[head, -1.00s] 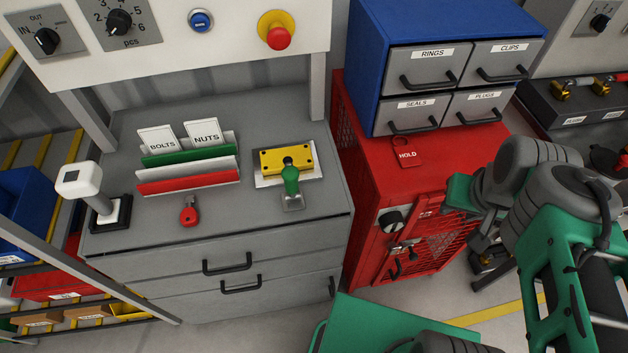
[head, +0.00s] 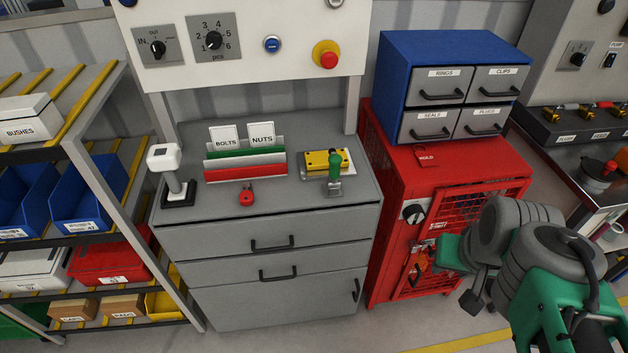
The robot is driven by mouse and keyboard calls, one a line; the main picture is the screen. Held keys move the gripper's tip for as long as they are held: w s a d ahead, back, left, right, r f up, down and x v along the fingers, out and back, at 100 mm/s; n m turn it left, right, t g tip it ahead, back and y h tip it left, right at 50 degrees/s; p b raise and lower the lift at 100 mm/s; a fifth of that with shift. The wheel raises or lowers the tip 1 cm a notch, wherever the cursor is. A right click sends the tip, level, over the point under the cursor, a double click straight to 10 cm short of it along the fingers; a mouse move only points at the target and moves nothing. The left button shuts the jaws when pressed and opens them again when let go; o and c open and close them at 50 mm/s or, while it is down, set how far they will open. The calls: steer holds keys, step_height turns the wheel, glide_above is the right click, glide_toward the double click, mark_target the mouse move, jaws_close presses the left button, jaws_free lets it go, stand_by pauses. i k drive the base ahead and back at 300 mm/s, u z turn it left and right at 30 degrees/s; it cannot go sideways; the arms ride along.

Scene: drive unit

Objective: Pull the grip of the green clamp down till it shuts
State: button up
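The green clamp stands on the grey cabinet top at its right side. Its green grip (head: 334,166) stands up in front of a yellow plate (head: 316,160), with a grey metal part below it. The grip looks raised, not lying flat. My gripper (head: 484,298) is at the lower right in front of the red cabinet, well apart from the clamp. It is mostly hidden by my arm and seen too small to tell whether its fingers are open.
A file rack (head: 245,172) with BOLTS and NUTS cards, a red padlock (head: 246,195) and a white-topped lever (head: 165,160) share the cabinet top. A panel (head: 270,75) overhangs its back. The red cabinet (head: 450,180) stands to the right, shelves (head: 100,150) to the left.

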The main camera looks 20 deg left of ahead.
mark_target(335, 160)
steer(key=u, duration=0.8)
steer(key=i, duration=1)
